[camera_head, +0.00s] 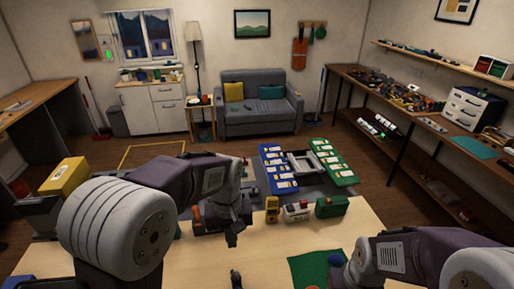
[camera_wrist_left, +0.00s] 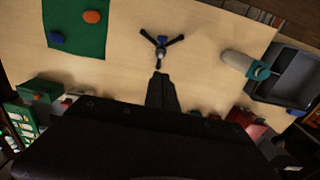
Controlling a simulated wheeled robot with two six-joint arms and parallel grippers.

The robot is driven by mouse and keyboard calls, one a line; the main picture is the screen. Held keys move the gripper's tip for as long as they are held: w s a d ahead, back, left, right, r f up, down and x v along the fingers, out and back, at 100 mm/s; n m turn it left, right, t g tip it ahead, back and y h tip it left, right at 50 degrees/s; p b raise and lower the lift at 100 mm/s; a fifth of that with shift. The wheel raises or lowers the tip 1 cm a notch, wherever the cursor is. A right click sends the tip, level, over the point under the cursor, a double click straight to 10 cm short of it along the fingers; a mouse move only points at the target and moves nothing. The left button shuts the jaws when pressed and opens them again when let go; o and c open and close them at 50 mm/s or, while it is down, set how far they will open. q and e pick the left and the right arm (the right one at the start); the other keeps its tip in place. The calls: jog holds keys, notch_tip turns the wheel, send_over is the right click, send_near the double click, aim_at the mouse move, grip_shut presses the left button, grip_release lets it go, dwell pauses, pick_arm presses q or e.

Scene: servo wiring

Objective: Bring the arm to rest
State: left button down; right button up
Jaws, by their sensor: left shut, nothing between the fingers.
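My left gripper (camera_head: 233,240) hangs over the wooden table, its fingers pointing down, shut and empty. In the left wrist view its dark fingers (camera_wrist_left: 161,92) are together, with bare table around the tip. A small black three-legged piece (camera_wrist_left: 161,43) with a blue part stands on the table just beyond the tip, apart from it. My right arm (camera_head: 395,258) comes in at the lower right. A dark part at its end, perhaps the right gripper (camera_head: 338,278), is cut by the lower edge, so its jaws cannot be made out.
A green mat (camera_wrist_left: 75,15) holds an orange and a blue round piece. A yellow device (camera_head: 272,209), a red-and-white box (camera_head: 297,211) and a green case (camera_head: 331,206) line the table's far edge.

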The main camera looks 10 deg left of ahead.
pick_arm(q)
jog(key=s+a+f+m+b, duration=0.1)
jog(key=s+a+f+b, duration=0.2)
jog(key=s+f, duration=0.2)
jog(key=s+a+f+m+t+b, duration=0.1)
jog(key=s+a+f+m+b, duration=0.1)
jog(key=f, duration=0.7)
jog(key=s+a+b, duration=0.1)
jog(key=s+b, duration=0.1)
jog(key=shift+s+f, duration=0.35)
jog(key=shift+s, duration=0.05)
jog(key=shift+a, duration=0.15)
